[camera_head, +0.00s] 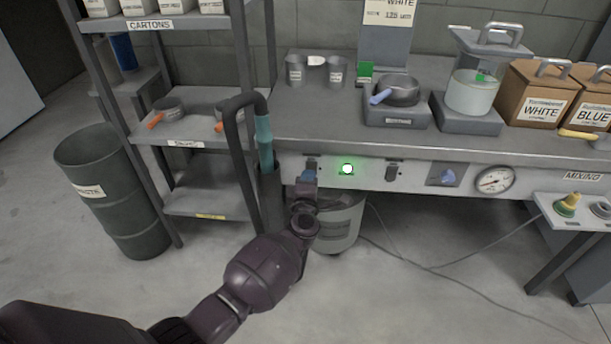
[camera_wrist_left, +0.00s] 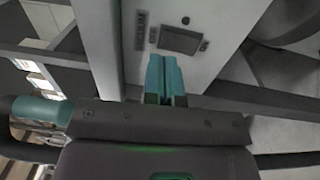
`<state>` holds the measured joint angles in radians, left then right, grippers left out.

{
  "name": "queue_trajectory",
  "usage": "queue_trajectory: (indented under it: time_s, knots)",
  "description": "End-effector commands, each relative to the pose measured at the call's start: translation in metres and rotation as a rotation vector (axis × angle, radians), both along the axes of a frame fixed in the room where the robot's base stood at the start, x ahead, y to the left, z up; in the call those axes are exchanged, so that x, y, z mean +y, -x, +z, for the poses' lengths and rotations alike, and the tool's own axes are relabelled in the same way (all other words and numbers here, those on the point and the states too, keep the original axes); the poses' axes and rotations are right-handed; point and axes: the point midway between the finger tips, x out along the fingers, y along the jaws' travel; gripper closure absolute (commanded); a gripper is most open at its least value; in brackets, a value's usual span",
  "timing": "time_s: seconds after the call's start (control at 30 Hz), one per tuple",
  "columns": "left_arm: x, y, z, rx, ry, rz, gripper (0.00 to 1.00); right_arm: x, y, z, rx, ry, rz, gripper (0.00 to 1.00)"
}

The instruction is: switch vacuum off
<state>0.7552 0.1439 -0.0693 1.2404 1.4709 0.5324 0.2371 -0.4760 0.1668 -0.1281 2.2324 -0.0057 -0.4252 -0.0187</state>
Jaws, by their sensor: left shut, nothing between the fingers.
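A pale control panel (camera_head: 420,177) runs along the bench front. A dark switch (camera_head: 311,162) sits at its left end, partly hidden by my left gripper (camera_head: 309,177). A green lamp (camera_head: 347,169) is lit right of the gripper. My right gripper is not in view.
A bucket (camera_head: 338,225) stands under the bench. A hose (camera_head: 229,135) and shelf rack (camera_head: 205,185) are left. The floor in front is clear except for cables.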

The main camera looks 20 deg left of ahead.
Motion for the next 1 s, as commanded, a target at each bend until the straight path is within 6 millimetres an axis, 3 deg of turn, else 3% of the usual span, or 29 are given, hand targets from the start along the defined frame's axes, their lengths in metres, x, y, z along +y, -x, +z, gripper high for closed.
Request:
queue_trajectory:
  time_s: [0.2, 0.53, 0.7, 1.0]
  knots:
    - [-0.011, 0.035, 0.007, -0.001, 0.004, -0.001, 1.00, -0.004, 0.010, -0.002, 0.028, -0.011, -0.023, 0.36]
    - [-0.025, 0.082, 0.009, 0.003, 0.003, -0.002, 1.00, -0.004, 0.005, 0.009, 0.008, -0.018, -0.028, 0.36]
    - [-0.029, 0.095, 0.008, 0.006, 0.003, -0.002, 1.00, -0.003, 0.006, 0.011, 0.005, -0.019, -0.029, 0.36]
    - [-0.030, 0.098, 0.007, 0.007, 0.002, -0.003, 1.00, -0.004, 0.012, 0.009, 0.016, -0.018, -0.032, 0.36]
